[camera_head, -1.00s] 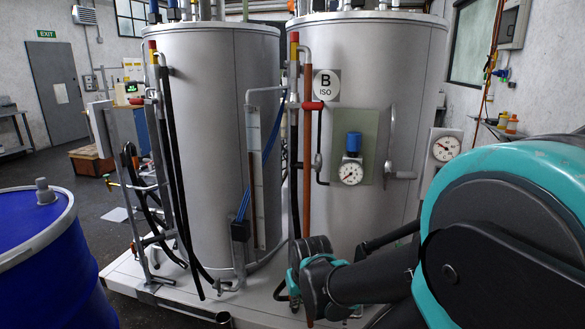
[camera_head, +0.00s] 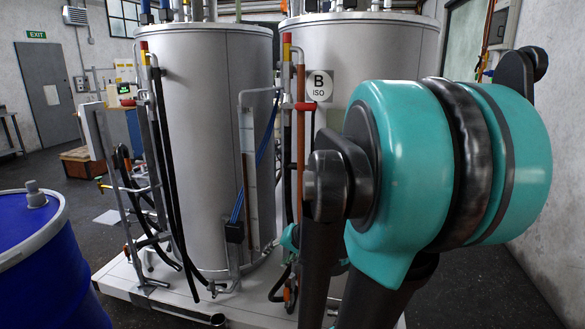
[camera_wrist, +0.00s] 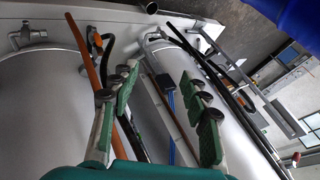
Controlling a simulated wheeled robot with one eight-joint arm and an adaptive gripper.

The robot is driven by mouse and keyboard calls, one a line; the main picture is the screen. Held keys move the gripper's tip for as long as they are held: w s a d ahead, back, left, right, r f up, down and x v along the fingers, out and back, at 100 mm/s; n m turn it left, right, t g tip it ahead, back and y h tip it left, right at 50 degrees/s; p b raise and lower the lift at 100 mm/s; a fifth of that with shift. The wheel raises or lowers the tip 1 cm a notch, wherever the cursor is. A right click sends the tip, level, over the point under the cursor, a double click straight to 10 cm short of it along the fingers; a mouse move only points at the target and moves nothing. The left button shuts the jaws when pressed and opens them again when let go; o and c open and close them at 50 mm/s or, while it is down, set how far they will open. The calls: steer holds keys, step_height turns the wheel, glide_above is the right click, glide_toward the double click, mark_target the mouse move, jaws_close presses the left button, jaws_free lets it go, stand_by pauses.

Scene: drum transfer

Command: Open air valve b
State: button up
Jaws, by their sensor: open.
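Tank B (camera_head: 350,45), a grey cylinder with a "B ISO" label (camera_head: 319,85), stands behind my arm in the head view. A red fitting (camera_head: 307,106) sits on the pipe beside the label. The blue-capped regulator and gauges on the tank's front are hidden behind my arm, and I cannot tell which part is air valve b. In the wrist view my gripper (camera_wrist: 158,88) is open and empty, its green pads apart. An orange pipe (camera_wrist: 85,55) passes near its left finger, with tank B (camera_wrist: 40,100) to the left; contact cannot be told.
A second grey tank (camera_head: 215,140) stands to the left, with black hoses and a metal frame in front. A blue drum (camera_head: 45,265) is at the near left. Both tanks stand on a pale platform (camera_head: 120,280). Open floor shows at the right.

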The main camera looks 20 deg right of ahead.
steer(key=w+d+r+m+t+y, duration=0.1)
steer(key=w+d+r+m+t, duration=0.3)
steer(key=w+r, duration=0.35)
steer(key=m+t+h, duration=0.1)
steer(key=m+t, duration=0.4)
steer(key=m, duration=0.2)
glide_toward(296, 167)
steer(key=x, duration=1.2)
steer(key=shift+w+a, duration=0.1)
steer(key=shift+w, duration=0.15)
steer(key=shift+c, duration=0.4)
jaws_close()
